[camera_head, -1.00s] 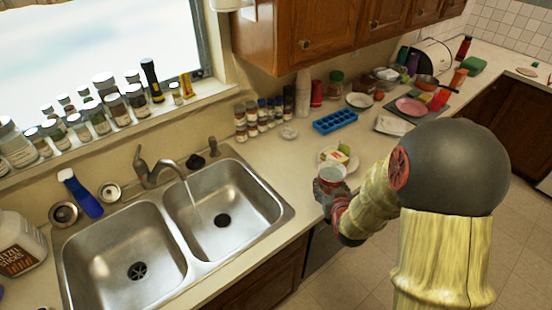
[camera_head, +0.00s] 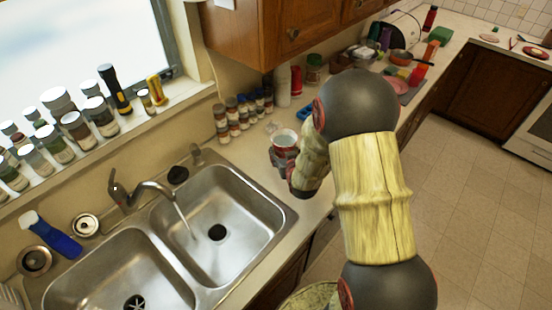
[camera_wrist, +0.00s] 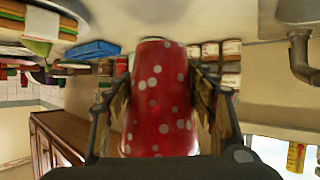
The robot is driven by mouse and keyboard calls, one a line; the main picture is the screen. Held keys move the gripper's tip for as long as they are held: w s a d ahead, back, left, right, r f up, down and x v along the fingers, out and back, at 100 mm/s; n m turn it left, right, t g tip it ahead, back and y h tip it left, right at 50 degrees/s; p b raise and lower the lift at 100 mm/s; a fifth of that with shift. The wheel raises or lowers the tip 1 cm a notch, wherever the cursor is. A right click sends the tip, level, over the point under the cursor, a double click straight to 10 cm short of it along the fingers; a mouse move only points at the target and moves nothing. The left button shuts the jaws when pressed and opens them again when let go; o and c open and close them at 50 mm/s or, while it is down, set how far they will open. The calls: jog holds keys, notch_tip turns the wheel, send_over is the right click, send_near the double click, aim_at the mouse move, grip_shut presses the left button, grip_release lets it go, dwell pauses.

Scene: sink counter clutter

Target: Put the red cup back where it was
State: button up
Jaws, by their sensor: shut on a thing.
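The red cup with pale dots (camera_wrist: 157,100) fills the middle of the wrist view. My gripper (camera_wrist: 158,95) is shut on it, with a finger along each side. In the head view the cup (camera_head: 286,138) shows its pale open top and a red side, over the counter just right of the right sink basin. My gripper (camera_head: 284,157) is at the cup there, partly hidden by my arm. I cannot tell whether the cup touches the counter.
Several spice jars (camera_head: 240,112) stand behind the cup by the wall. A blue tray (camera_wrist: 92,50) lies nearby on the counter. Cups and dishes crowd the far counter.

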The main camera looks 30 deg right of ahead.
jog(key=w+f, duration=0.6)
jog(key=shift+d+f, duration=0.2)
jog(key=shift+w+f+b, duration=0.1)
jog(key=shift+f+b, duration=0.2)
jog(key=shift+f, duration=1.25)
jog(key=shift+f, duration=0.15)
jog(key=shift+o, duration=1.3)
jog(key=o, duration=0.5)
